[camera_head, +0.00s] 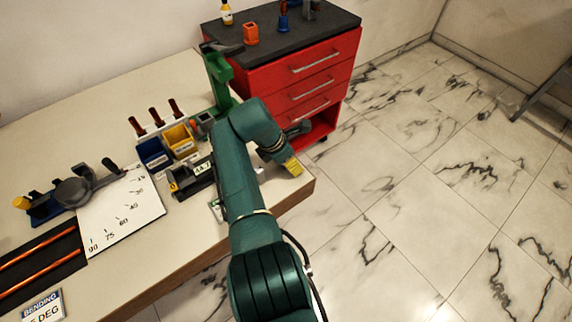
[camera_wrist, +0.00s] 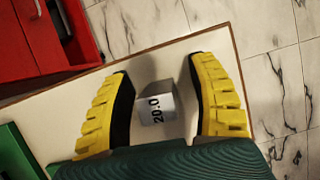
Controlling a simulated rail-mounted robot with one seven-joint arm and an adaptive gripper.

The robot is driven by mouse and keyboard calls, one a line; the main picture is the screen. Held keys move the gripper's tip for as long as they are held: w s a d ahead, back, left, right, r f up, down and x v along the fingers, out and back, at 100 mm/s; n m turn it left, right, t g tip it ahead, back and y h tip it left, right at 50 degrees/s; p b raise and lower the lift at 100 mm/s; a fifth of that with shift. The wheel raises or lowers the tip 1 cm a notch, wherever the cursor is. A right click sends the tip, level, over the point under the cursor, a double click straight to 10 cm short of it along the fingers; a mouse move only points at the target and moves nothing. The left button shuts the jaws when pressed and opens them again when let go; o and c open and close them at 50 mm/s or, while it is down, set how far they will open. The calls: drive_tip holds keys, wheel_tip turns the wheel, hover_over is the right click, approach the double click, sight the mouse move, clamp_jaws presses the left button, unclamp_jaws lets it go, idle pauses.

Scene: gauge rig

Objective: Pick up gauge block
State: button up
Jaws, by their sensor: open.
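The gauge block (camera_wrist: 157,105) is a small light grey block marked "20.0". In the wrist view it lies on the pale tabletop between the two yellow ridged fingers of my gripper (camera_wrist: 163,100). The fingers are spread, with a gap on both sides of the block, so my gripper is open and not touching it. In the head view my gripper (camera_head: 294,166) is over the right end of the table. A small whitish bit beside it there may be the block, mostly hidden by my arm.
A red drawer cabinet (camera_head: 308,75) stands just behind the table's right end. A green stand (camera_head: 219,82), blue bin (camera_head: 152,152), yellow bin (camera_head: 181,140) and a black device with a display (camera_head: 190,180) are left of my arm. The table's edge (camera_wrist: 234,60) is close to the block.

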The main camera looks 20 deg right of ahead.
drive_tip(key=shift+r, duration=0.1)
clamp_jaws()
idle(0.4)
wheel_tip(320, 180, up, 10)
drive_tip(key=p, duration=0.5)
